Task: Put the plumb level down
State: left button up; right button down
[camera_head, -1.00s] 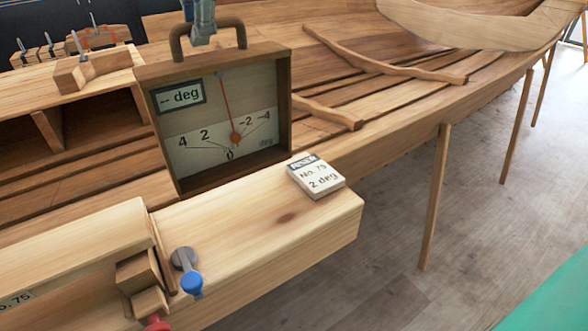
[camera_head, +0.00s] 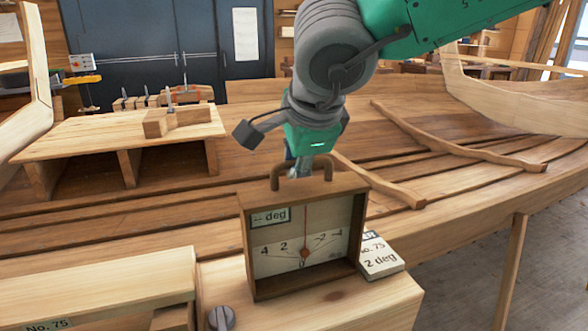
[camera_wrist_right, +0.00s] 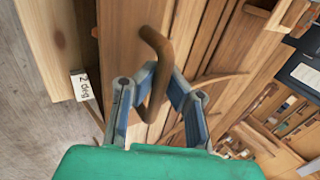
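The plumb level is a wooden box with a pale dial, a red needle and a brown handle (camera_head: 249,235). Its needle hangs near 0 and its small display shows "-- deg". It is upright over the pale plank (camera_head: 345,312) in the head view; I cannot tell whether its base touches the plank. My right gripper (camera_head: 301,175) is at the handle from above. In the right wrist view, its two blue-grey fingers (camera_wrist_right: 163,75) close in on the brown handle (camera_wrist_right: 155,42) from both sides. My left gripper is not in view.
A card reading "No. 75, 2 deg" (camera_head: 382,262) lies right of the level, partly hidden by it. A grey knob (camera_head: 221,318) is at the front left. The hull planking (camera_head: 440,185) spreads behind. A wooden shelf box (camera_head: 120,137) stands at the left.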

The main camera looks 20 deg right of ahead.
jog(key=shift+a, duration=0.6)
jog(key=c, duration=1.7)
grip_release()
jog(key=shift+a, duration=0.15)
jog(key=shift+d, duration=0.4)
jog(key=shift+s+d+r, duration=0.1)
jog(key=shift+s+r, duration=0.05)
jog(key=shift+r, duration=0.15)
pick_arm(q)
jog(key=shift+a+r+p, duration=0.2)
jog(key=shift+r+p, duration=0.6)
pick_arm(e)
jog(key=v, duration=1.1)
jog(key=shift+s+r, duration=0.15)
jog(key=shift+s, duration=0.05)
